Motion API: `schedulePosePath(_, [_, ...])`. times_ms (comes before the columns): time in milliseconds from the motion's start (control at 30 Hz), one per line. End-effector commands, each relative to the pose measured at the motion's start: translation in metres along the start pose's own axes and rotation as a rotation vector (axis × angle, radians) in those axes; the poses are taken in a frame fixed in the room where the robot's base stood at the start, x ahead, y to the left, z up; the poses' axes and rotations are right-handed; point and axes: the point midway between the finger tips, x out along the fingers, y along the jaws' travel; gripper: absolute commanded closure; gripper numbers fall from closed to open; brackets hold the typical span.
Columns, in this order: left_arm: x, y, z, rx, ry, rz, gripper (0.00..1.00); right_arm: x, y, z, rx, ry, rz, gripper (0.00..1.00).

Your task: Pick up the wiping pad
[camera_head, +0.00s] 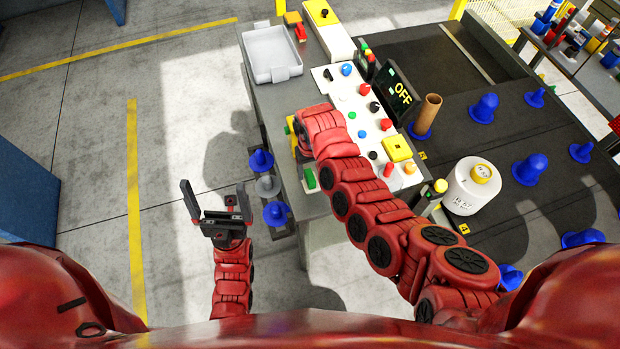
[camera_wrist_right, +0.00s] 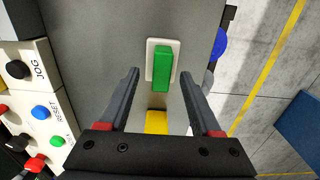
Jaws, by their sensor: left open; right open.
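The wiping pad (camera_wrist_right: 151,72) is a white rectangular plate with a green block-shaped handle, lying on the grey tabletop. It also shows, small, near the table's left edge in the head view (camera_head: 310,179). My right gripper (camera_wrist_right: 159,80) is open and empty above the table. In the right wrist view its two fingers appear on either side of the pad, not touching it. In the head view its fingers are hidden by my wrist. My left gripper (camera_head: 215,188) is open and empty, left of the table over the floor.
A yellow object (camera_wrist_right: 157,121) lies close to the pad. The button panel (camera_head: 350,102) runs along the table's right side. A grey tray (camera_head: 270,52) stands at the far end. Blue bobbins (camera_head: 276,213) stand below the table's left edge. A white container (camera_head: 470,188) stands right.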

Motion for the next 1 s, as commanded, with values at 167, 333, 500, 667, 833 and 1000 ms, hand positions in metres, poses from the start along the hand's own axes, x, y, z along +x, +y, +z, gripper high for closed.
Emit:
schedulePosePath(167, [0.006, 0.000, -0.001, 0.000, 0.000, 0.000, 0.01, 0.018, -0.003, 0.001, -0.004, -0.001, 0.004, 0.35])
schedulePosePath(333, [0.006, 0.000, -0.001, 0.000, 0.000, 0.000, 0.01, 0.029, -0.002, 0.001, -0.003, 0.000, 0.003, 0.35])
schedulePosePath(500, [0.006, 0.000, -0.001, 0.000, -0.001, 0.000, 0.01, 0.033, -0.003, 0.001, 0.000, 0.004, 0.001, 0.35])
schedulePosePath(667, [0.006, 0.000, -0.001, 0.000, -0.001, 0.000, 0.01, 0.033, -0.003, 0.001, 0.000, 0.003, 0.001, 0.35])
schedulePosePath(833, [0.006, 0.000, -0.001, 0.000, 0.000, 0.000, 0.01, 0.032, -0.003, 0.001, 0.000, 0.003, 0.001, 0.66])
schedulePosePath(1000, [0.006, 0.000, -0.001, 0.000, -0.001, 0.000, 0.01, 0.032, -0.002, 0.001, 0.000, 0.003, 0.001, 0.96])
